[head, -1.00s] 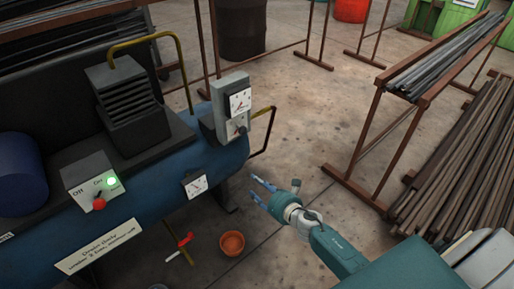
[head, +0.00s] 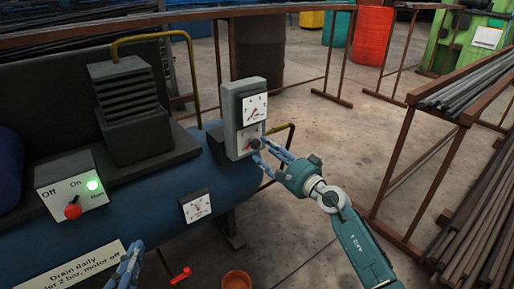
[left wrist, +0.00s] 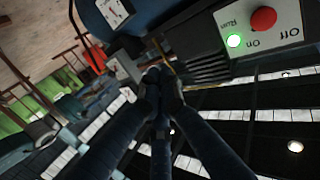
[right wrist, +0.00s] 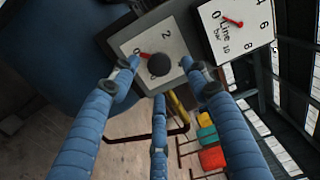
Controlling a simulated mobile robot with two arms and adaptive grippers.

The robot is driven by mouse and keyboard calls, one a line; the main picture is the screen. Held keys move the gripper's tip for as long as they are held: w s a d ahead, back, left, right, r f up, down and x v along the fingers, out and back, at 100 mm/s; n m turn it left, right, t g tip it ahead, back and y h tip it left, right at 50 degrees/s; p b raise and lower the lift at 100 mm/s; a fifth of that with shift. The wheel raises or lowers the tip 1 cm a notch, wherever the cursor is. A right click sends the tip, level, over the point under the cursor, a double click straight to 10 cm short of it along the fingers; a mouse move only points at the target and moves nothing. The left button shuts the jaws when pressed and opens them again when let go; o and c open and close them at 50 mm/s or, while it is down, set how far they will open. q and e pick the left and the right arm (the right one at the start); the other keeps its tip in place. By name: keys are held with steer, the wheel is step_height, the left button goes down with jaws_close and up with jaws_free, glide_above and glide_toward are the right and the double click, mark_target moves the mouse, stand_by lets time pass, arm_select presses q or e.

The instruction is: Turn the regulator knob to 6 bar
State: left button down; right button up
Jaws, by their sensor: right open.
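The regulator knob (head: 254,144) is dark and round, on the lower white dial of a grey box above the blue tank. In the right wrist view the knob (right wrist: 159,64) has a red pointer on its left, near the 0 mark. My right gripper (head: 266,154) is open at the dial, its fingers spread around the knob in the wrist view; contact cannot be told. The line gauge (head: 255,108) sits above; its red needle (right wrist: 232,21) shows, but its exact reading is unclear. My left gripper (head: 128,264) has its fingertips together, empty, low in front of the tank.
A second gauge (head: 196,206) is on the tank's front. A yellow pipe (right wrist: 181,112) runs near the dial. An orange pot (head: 237,281) stands on the floor; a rack (head: 436,150) stands right.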

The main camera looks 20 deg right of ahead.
mark_target(258, 146)
steer(key=b+x, duration=0.1)
steer(key=x, duration=0.4)
steer(key=shift+w+a+f, duration=0.1)
steer(key=shift+w, duration=0.15)
arm_select(q)
step_height(258, 146, up, 8)
steer(key=d+t+h, duration=0.1)
steer(key=t, duration=0.2)
steer(key=shift+f+t, duration=0.2)
steer(key=shift+t, duration=0.1)
arm_select(e)
steer(key=shift+w+a, duration=0.1)
steer(key=shift+w, duration=0.1)
arm_select(q)
steer(key=shift+s, duration=0.1)
arm_select(e)
steer(key=shift+c, duration=0.5)
steer(key=c, duration=1)
steer(key=shift+c, duration=0.2)
arm_select(q)
steer(key=shift+f, duration=0.1)
